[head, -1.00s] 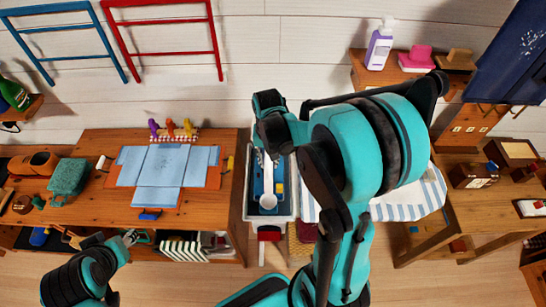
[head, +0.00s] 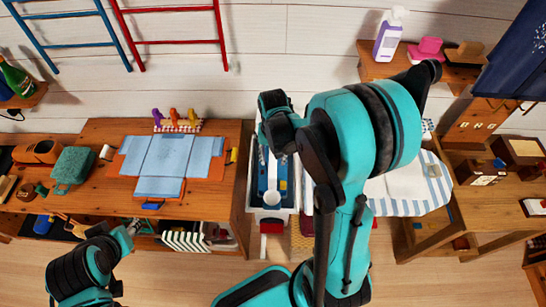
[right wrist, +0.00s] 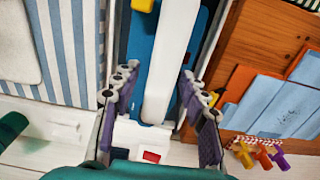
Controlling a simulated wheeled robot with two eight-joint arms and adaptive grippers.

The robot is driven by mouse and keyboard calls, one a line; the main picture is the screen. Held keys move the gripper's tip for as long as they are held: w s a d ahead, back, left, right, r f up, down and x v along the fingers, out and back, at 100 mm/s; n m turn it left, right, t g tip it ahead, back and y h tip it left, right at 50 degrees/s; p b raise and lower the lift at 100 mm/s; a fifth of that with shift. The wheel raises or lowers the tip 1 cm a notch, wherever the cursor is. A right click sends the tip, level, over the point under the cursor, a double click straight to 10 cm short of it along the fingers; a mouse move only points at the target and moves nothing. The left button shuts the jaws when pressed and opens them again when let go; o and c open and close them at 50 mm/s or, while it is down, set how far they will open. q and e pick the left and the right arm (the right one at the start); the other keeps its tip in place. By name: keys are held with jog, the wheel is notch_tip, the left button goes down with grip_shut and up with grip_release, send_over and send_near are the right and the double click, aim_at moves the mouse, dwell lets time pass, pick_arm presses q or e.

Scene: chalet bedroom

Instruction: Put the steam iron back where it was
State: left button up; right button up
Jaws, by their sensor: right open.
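I cannot pick out the steam iron for certain. A long white piece (right wrist: 168,60) with a rounded end lies over a blue thing (right wrist: 133,45). In the head view, this white piece (head: 272,196) and the blue thing (head: 262,180) are in a narrow white bin (head: 254,213). My right gripper (right wrist: 157,75) is open, with its fingers on either side of the white piece; I see no grip on it. In the head view, my right arm partly covers the bin. My left gripper (head: 130,230) is low at the left, in front of the wooden bench; its jaws are too small to read.
The wooden bench (head: 225,195) left of the bin holds blue cloths (head: 165,157), small coloured figures (head: 175,118) and a green block (head: 72,168). A striped cloth (head: 435,180) lies on the right.

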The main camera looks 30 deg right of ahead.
jog(key=shift+r, duration=0.15)
notch_tip(320, 180, up, 11)
jog(key=p, duration=0.3)
jog(key=s+a+r+n+t, duration=0.5)
jog(key=s+a+n+t, duration=0.1)
jog(key=s+a+t, duration=0.1)
jog(key=shift+s+a+r, duration=0.35)
jog(key=shift+s+a, duration=0.35)
jog(key=shift+a, duration=0.3)
